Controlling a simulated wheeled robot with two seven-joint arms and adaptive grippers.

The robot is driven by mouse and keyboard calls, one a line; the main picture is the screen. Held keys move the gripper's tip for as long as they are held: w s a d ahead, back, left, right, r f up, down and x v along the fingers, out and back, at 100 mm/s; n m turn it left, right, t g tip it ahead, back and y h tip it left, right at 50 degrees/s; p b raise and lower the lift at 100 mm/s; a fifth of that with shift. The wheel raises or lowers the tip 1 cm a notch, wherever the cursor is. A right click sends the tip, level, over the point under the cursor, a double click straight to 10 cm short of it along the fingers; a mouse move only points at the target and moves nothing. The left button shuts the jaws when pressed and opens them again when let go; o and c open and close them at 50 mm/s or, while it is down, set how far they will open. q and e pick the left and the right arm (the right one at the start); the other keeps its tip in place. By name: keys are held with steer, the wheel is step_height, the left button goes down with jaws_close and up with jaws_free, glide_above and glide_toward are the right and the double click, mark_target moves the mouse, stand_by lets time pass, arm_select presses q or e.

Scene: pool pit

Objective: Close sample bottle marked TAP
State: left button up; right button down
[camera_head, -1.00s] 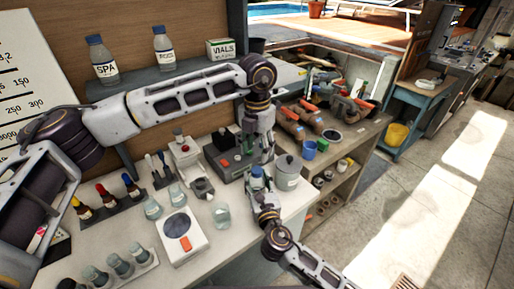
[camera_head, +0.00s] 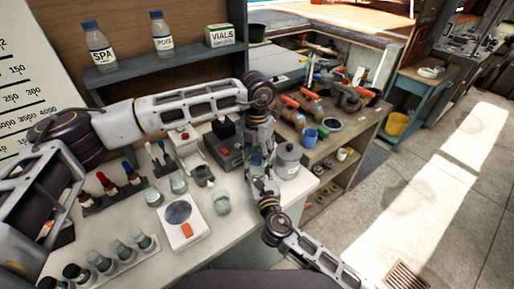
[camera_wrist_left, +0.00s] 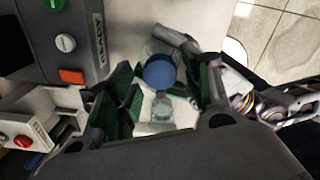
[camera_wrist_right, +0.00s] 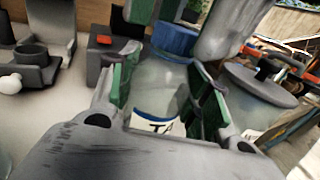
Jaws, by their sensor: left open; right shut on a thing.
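The sample bottle (camera_wrist_right: 158,88) is clear with a blue cap (camera_wrist_right: 175,38) at its top; its label shows "TA", the rest hidden. My right gripper (camera_wrist_right: 165,95) is shut on the bottle's body and holds it upright at the bench's right part. In the left wrist view the blue cap (camera_wrist_left: 159,71) lies between the fingers of my left gripper (camera_wrist_left: 160,88), which are open and apart from it. In the head view the bottle (camera_head: 256,160) is small and mostly hidden between the two grippers. I cannot tell how far the cap is screwed on.
A grey lidded pot (camera_head: 288,160) stands just right of the bottle. A grey device with a red button (camera_head: 222,150) is to its left. A beaker (camera_head: 221,202) and a white scale-like device (camera_head: 184,222) stand nearer. Bottles marked SPA (camera_head: 99,46) and POOL (camera_head: 161,34) are on the shelf.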

arm_select(q)
steer(key=shift+f, duration=0.25)
steer(key=shift+c, duration=0.2)
steer(key=c, duration=1)
steer(key=shift+c, duration=0.2)
steer(key=m, duration=0.4)
steer(key=shift+m, duration=0.3)
steer(key=m, duration=0.4)
steer(key=o, duration=1.1)
